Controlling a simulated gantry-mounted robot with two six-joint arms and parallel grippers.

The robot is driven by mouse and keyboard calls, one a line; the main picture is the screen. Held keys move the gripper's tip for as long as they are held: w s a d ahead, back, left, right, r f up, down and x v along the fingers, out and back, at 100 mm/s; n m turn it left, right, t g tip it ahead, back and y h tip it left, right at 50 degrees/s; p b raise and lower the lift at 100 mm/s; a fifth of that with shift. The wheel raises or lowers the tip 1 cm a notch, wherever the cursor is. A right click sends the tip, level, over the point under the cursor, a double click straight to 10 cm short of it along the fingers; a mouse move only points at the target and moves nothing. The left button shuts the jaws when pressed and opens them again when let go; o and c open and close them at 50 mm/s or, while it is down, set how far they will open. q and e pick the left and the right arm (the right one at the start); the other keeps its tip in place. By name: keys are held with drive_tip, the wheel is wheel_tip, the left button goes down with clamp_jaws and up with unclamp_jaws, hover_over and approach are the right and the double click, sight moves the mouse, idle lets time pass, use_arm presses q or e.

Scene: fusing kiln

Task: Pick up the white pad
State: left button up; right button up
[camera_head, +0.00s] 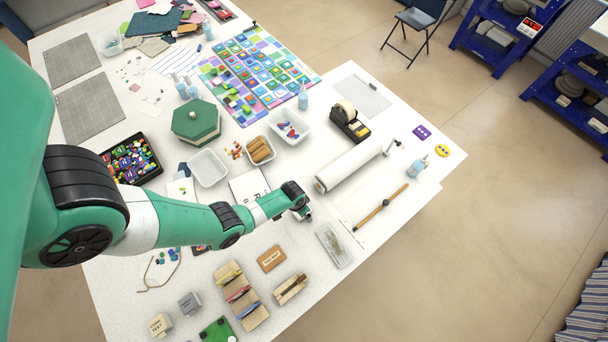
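A flat white pad or sheet with dark printing (246,184) lies on the white table near its middle, beyond my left arm. The arm hides part of its near edge. My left arm comes in from the left and stretches across the table. My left gripper (304,215) is to the right of and nearer than the printed sheet, pointing down over bare table. Its fingers are too small to tell whether they are open or shut. My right gripper is not in view.
A white tub (208,167) and a green hexagonal box (196,122) stand beyond the arm. A large white roll (348,166) lies to the right. A clear tray (334,246) and a wooden rack (242,296) are nearer.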

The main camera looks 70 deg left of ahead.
use_arm(q)
drive_tip(key=shift+r, duration=0.1)
drive_tip(key=c, duration=1.4)
drive_tip(key=shift+r, duration=0.1)
drive_tip(key=shift+c, duration=0.2)
